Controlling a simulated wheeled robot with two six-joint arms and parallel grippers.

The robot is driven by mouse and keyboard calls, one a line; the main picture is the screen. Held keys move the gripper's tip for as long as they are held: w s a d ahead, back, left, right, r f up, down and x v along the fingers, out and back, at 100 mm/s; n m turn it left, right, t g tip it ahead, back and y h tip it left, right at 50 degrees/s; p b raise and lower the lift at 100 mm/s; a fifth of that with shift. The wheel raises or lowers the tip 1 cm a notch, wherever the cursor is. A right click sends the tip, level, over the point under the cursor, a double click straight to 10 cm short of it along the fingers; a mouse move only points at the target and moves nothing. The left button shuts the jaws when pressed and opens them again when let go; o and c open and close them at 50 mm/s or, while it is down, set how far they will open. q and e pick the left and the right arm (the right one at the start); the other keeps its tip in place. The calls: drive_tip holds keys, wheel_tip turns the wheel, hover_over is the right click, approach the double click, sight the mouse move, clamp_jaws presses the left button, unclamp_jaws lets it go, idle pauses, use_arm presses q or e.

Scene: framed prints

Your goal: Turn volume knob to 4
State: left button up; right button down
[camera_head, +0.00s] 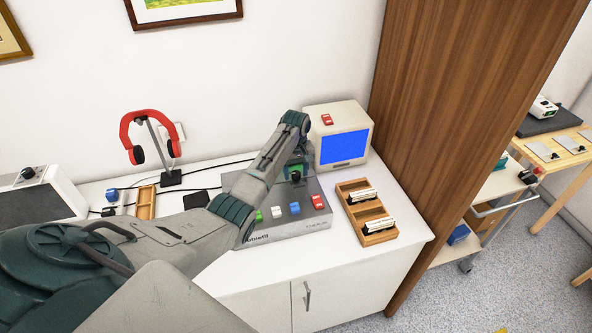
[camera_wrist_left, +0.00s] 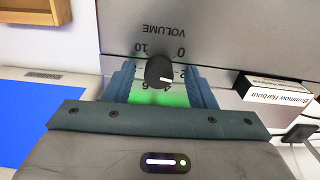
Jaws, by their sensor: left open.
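The black volume knob (camera_head: 296,177) stands on the top of a grey box (camera_head: 290,228) with coloured switches. In the left wrist view the knob (camera_wrist_left: 159,71) sits below the upside-down word VOLUME, with numbers around it. Its white mark points right and slightly down, seemingly near the 2, partly hard to read. My left gripper (camera_head: 294,160) is over the box at the knob. In the wrist view its two teal fingers (camera_wrist_left: 160,82) stand apart on either side of the knob, with gaps visible. A green patch shows below the knob. My right gripper is out of view.
A beige monitor (camera_head: 339,118) with a blue screen stands behind the box at the right. A wooden tray (camera_head: 352,211) with white items lies right of the box. Red headphones (camera_head: 150,118) hang on a stand. A brown wooden panel (camera_head: 458,110) rises at the cabinet's right end.

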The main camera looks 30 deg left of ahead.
use_arm(q)
drive_tip(key=shift+f, duration=0.1)
drive_tip(key=c, duration=1)
drive_tip(key=shift+o, duration=0.2)
drive_tip(key=shift+m, duration=0.3)
drive_tip(key=shift+r+m+p, duration=0.2)
drive_tip(key=shift+m+p, duration=0.6)
drive_tip(key=shift+p, duration=0.05)
drive_tip(key=m+p, duration=0.1)
drive_tip(key=m, duration=0.1)
drive_tip(key=shift+m, duration=0.3)
drive_tip(key=m+p, duration=0.1)
drive_tip(key=m, duration=0.2)
drive_tip(key=shift+w+p, duration=0.1)
drive_tip(key=shift+p, duration=0.2)
drive_tip(key=shift+a+f+m+p, duration=0.1)
drive_tip(key=shift+m+p, duration=0.2)
drive_tip(key=shift+m, duration=1)
